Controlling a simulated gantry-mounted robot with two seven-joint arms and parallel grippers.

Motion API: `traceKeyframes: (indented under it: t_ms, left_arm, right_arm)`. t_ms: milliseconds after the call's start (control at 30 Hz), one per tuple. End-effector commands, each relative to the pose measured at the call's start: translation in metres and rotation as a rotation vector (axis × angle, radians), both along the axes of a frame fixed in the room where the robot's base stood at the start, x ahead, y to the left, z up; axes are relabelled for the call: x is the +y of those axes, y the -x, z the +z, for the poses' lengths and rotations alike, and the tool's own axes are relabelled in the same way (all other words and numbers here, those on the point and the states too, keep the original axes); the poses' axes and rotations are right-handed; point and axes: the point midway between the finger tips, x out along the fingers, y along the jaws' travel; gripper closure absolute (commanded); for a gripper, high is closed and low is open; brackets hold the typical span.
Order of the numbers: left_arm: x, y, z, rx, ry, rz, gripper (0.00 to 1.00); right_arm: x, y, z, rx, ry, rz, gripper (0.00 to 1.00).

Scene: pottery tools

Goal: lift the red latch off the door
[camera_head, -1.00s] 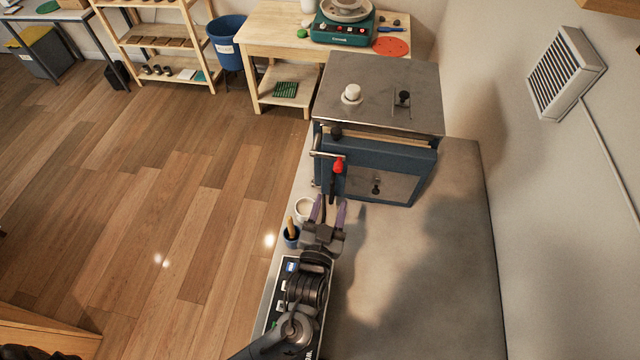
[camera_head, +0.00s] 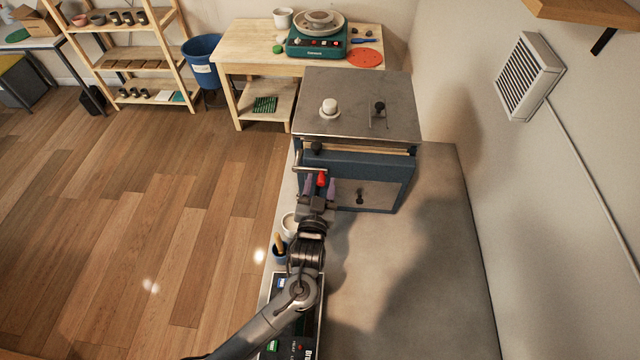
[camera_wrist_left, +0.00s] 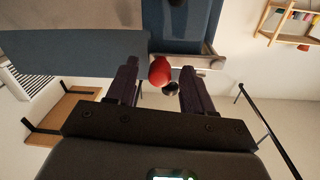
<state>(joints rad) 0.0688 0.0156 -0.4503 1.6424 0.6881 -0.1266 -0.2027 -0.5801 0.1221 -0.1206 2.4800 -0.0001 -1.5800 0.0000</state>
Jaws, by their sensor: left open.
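The red latch (camera_head: 322,179) is at the left front of the kiln-like box, by its blue door (camera_head: 372,165). In the left wrist view the red latch knob (camera_wrist_left: 160,71) shows between and just beyond the fingers. My left gripper (camera_head: 320,188) is open, with its two purple-grey fingers on either side of the latch. In the wrist view the left gripper (camera_wrist_left: 157,88) has a clear gap between its fingers. I cannot tell whether either finger touches the latch. My right gripper is not in view.
The box (camera_head: 358,105) stands on a grey bench (camera_head: 430,270). A white cup (camera_head: 289,222) and a blue cup with a wooden-handled tool (camera_head: 279,254) stand left of my left arm. A wooden table (camera_head: 245,50) is behind. The bench's right side is clear.

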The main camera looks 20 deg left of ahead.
Motion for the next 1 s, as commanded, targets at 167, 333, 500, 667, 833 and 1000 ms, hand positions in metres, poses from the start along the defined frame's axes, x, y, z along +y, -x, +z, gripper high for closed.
traceKeyframes:
  t_ms: [167, 333, 500, 667, 833, 1000]
  left_arm:
    - [0.0002, -0.0005, -0.0001, 0.0, 0.0, 0.0, 0.48]
    - [0.0002, -0.0003, -0.0001, 0.0, 0.0, 0.0, 0.64]
    - [0.0001, -0.0002, -0.0001, 0.0, 0.0, 0.0, 0.9]
    - [-0.0001, -0.0001, -0.0001, 0.0, 0.0, 0.0, 1.0]
    - [-0.0001, -0.0001, 0.0, 0.0, 0.001, -0.001, 1.0]
    - [0.0011, -0.001, 0.0015, -0.006, 0.019, -0.004, 1.0]
  right_arm:
    - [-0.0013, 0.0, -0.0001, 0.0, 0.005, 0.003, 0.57]
    - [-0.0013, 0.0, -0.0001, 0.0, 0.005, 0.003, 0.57]
    - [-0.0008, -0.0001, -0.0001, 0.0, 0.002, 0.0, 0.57]
    - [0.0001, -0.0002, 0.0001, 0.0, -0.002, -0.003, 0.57]
    - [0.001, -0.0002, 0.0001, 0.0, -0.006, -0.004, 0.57]
    - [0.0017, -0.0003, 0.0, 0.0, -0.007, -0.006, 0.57]
